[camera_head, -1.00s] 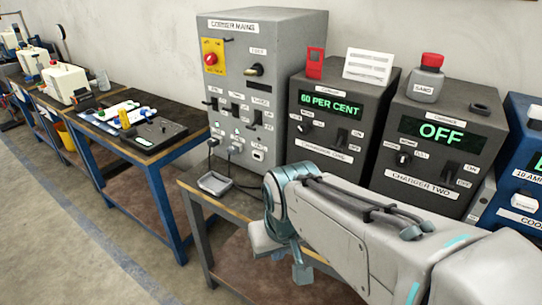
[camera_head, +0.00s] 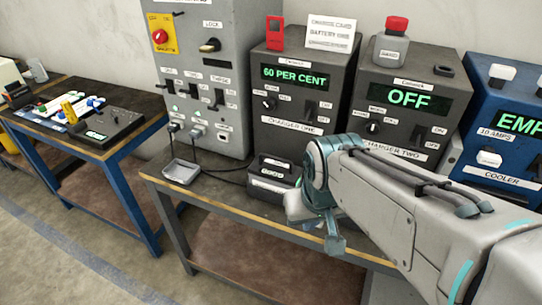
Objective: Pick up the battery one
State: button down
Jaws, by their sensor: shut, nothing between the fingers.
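A dark block with pale labels (camera_head: 270,180) sits on the bench against the front of charger one (camera_head: 298,110). Its labels are too small to read surely, so I cannot tell for certain that it is battery one. Charger one's screen reads 60 PER CENT, and a white card naming battery one (camera_head: 331,33) stands on top. My gripper (camera_head: 335,244) is shut and empty, pointing down over the bench's front edge, right of the block and apart from it. My wrist partly covers the block's right side.
A grey tray (camera_head: 182,171) lies left of the block, with a cable behind it. Charger two (camera_head: 408,100) reads OFF and carries a grey bottle with a red cap (camera_head: 391,43). A blue cooler (camera_head: 500,125) stands at right. Another bench (camera_head: 100,150) is at left.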

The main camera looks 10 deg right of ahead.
aim_at(273, 174)
jog(key=k, duration=1.3)
jog(key=u, duration=0.75)
jog(key=i, duration=1.5)
jog(key=z, duration=0.75)
